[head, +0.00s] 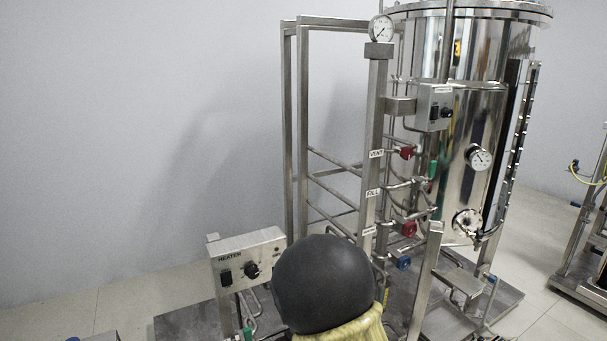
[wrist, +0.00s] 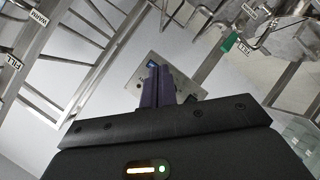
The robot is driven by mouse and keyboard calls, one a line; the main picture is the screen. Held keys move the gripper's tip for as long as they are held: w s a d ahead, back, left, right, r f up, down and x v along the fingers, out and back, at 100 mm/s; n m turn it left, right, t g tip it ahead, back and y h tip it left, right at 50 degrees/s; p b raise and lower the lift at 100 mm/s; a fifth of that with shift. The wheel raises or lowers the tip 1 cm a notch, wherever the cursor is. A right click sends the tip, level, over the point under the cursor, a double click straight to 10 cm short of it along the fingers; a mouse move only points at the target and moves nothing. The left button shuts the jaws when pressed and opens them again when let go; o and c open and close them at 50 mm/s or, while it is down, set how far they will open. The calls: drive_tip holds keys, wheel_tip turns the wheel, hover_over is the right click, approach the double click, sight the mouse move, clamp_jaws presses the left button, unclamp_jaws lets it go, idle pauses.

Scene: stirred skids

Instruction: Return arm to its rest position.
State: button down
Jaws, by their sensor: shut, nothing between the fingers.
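My gripper (wrist: 158,72) shows in the wrist view, with its two dark purple fingers together and nothing between them. The fingers point toward a metal control box (wrist: 184,80), which is partly hidden behind them. I cannot tell the gap between fingertips and box. In the head view a dark rounded part with a yellowish cover, which seems to be my arm, fills the bottom middle. The gripper itself does not show in the head view.
In the head view the heater box (head: 249,256) stands just left of the dark part. A steel skid frame (head: 288,130) and a shiny tank (head: 480,120) with gauges, pipes and red-handled valves (head: 407,152) stand behind and right. Open floor lies at left.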

drive_tip(key=s+d+r+m+g+h, duration=0.1)
drive_tip(key=s+d+m+g, duration=0.4)
drive_tip(key=s+d+m, duration=0.45)
drive_tip(key=s+d+r+m+g+h, duration=0.15)
drive_tip(key=s+d+m+g, duration=0.35)
drive_tip(key=s, duration=0.7)
wheel_tip(320, 180, up, 22)
drive_tip(key=n+p, duration=0.1)
drive_tip(key=p, duration=2.1)
drive_tip(key=shift+d+r, duration=0.25)
drive_tip(key=shift+w+n, duration=0.1)
drive_tip(key=shift+n, duration=0.15)
